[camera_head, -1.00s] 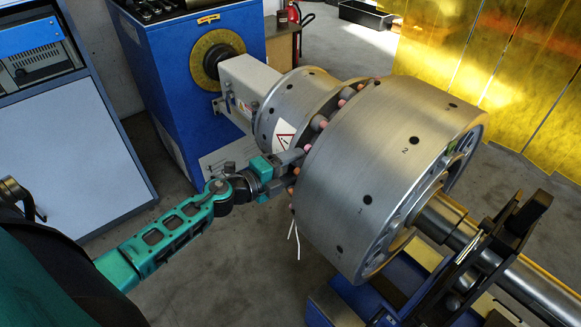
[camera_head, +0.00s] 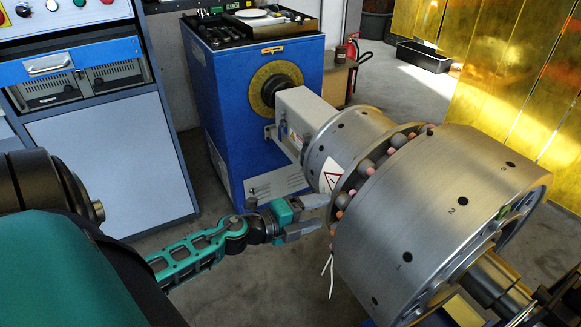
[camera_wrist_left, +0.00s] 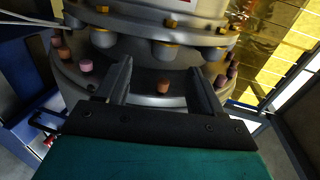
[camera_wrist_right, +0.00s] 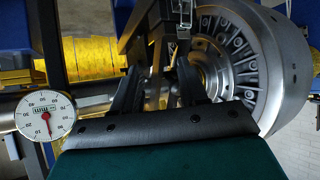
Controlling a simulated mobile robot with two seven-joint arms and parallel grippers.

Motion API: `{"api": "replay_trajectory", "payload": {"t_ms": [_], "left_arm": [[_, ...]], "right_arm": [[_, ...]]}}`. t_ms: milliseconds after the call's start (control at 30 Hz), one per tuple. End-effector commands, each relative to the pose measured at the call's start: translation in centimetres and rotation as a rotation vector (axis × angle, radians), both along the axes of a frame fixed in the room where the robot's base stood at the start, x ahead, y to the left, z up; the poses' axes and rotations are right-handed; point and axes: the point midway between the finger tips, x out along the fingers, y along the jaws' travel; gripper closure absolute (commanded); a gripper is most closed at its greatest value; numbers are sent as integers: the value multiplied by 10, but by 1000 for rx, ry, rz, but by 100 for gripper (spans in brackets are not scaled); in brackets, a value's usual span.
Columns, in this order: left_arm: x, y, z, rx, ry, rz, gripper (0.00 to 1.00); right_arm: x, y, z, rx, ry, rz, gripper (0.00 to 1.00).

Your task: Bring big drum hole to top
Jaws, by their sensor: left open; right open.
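The big drum (camera_head: 425,215) is a wide steel cylinder with dark holes along its curved face. Hole 1 (camera_head: 408,257), hole 2 (camera_head: 463,201) and hole 3 (camera_head: 511,165) show, with 3 highest in the picture. Pink, orange and grey pegs stand on its back face. My left gripper (camera_head: 322,213) is open beside that face's left edge. In the left wrist view, an orange peg (camera_wrist_left: 163,87) appears between its fingers; contact is unclear. My right gripper (camera_wrist_right: 160,85) is open, near the shaft and the drum's spoked end; it is out of the head view.
A smaller drum (camera_head: 345,145) with a warning label joins the big drum to the blue drive housing (camera_head: 255,110). A dial gauge (camera_wrist_right: 45,115) sits left of my right gripper. A cabinet (camera_head: 110,150) stands at left. White cords (camera_head: 329,272) hang below the pegs.

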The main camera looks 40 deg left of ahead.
Motion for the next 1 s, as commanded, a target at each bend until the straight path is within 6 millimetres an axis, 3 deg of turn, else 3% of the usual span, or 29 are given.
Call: {"api": "replay_trajectory", "payload": {"t_ms": [200,400,1000], "left_arm": [[-38,13,6,-1,3,0,33],[-58,20,11,0,3,0,33],[-65,23,13,0,1,-1,33]], "right_arm": [[0,-1,-2,-2,3,0,57],[-1,-1,-3,-2,7,-1,57],[-1,-1,-4,-2,8,-1,57]]}}
